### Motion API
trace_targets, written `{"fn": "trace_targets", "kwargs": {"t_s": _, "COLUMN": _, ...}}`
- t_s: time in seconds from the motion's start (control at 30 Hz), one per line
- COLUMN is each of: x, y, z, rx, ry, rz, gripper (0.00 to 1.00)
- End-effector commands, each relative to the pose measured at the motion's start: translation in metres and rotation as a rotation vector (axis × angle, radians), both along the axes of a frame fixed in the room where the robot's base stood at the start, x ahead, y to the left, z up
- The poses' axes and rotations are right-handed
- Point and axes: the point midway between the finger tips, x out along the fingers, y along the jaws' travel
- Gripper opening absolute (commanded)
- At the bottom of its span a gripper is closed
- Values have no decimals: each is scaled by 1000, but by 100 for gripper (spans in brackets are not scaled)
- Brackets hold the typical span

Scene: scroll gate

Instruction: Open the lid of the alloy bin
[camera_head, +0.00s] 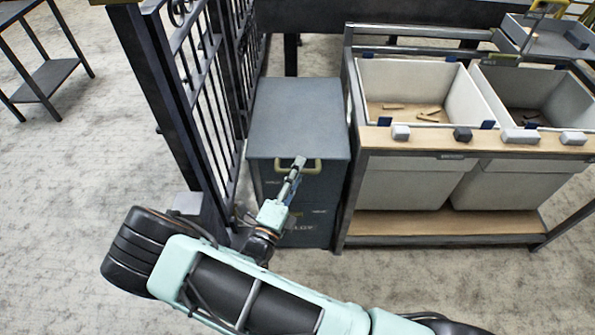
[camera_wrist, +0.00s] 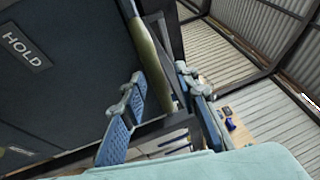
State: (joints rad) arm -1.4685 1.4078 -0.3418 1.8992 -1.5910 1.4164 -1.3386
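The alloy bin is a dark grey box with its flat lid (camera_head: 297,112) down, standing between the iron gate and the wooden rack. Its front (camera_head: 308,233) carries lettering partly hidden by my arm. A brass-coloured bar handle (camera_head: 312,166) runs along the upper front, just below the lid's edge. It also shows in the wrist view (camera_wrist: 150,50), beside a dark panel with a HOLD label (camera_wrist: 25,46). My gripper (camera_head: 297,168) is at the handle. In the wrist view its two blue fingers (camera_wrist: 158,88) stand apart, with the bar between them. Contact is unclear.
The black iron gate (camera_head: 190,75) stands close on the left of the bin. The wooden rack (camera_head: 465,142) with two pale tubs (camera_head: 415,190) stands close on the right, with small blocks on its ledge. Open floor (camera_head: 75,190) lies to the left.

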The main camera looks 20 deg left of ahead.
Motion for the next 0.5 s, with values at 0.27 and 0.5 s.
{"fn": "trace_targets", "kwargs": {"t_s": 0.27, "x": 1, "y": 0, "z": 0, "rx": 1, "ry": 0, "rz": 0, "gripper": 25}}
{"fn": "trace_targets", "kwargs": {"t_s": 0.5, "x": 0, "y": 0, "z": 0, "rx": 1, "ry": 0, "rz": 0, "gripper": 0}}
